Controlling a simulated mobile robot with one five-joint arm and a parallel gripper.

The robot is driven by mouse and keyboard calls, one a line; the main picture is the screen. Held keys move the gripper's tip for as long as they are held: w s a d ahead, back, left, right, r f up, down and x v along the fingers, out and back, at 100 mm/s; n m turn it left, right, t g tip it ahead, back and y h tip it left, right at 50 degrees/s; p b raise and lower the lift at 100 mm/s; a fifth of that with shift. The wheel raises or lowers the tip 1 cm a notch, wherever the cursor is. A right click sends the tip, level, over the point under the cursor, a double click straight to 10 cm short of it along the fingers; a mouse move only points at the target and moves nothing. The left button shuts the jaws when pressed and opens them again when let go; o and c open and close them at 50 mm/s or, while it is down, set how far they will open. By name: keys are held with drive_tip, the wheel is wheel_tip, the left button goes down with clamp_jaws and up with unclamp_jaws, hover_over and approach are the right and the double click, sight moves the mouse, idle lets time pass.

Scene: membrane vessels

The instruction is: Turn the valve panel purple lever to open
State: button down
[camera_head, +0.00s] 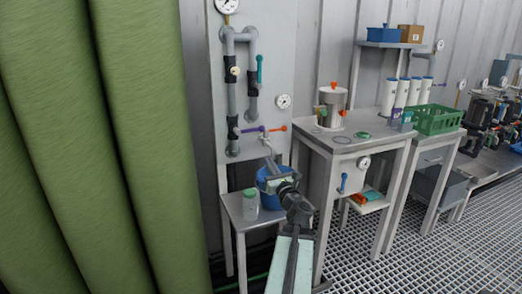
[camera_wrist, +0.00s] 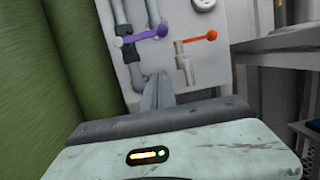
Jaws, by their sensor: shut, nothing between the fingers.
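The valve panel (camera_head: 277,60) is a pale upright board with grey pipes on it. The purple lever (camera_head: 251,129) lies roughly level across the lower pipes; in the wrist view the purple lever (camera_wrist: 143,36) has its round knob at the right and a pale end at the left. My gripper (camera_head: 270,166) is below the purple lever in the head view. In the wrist view my gripper (camera_wrist: 158,88) has its fingers together and empty, pointing at the panel below the lever, with a visible gap in the picture. Contact with the panel cannot be told.
An orange lever (camera_wrist: 198,39) on a metal tap sits just right of the purple one. A teal lever (camera_head: 260,68) is higher up. A blue bucket (camera_head: 268,182) and a jar (camera_head: 250,204) stand below on a small table. Green curtains (camera_head: 100,140) hang at left.

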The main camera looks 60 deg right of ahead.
sight(250, 130)
drive_tip(key=w+d+r+p, duration=0.5)
drive_tip(key=w+r+p, duration=0.1)
drive_tip(key=w, duration=0.2)
drive_tip(key=shift+w+d+r+p, duration=0.2)
drive_tip(key=shift+r+p, duration=0.1)
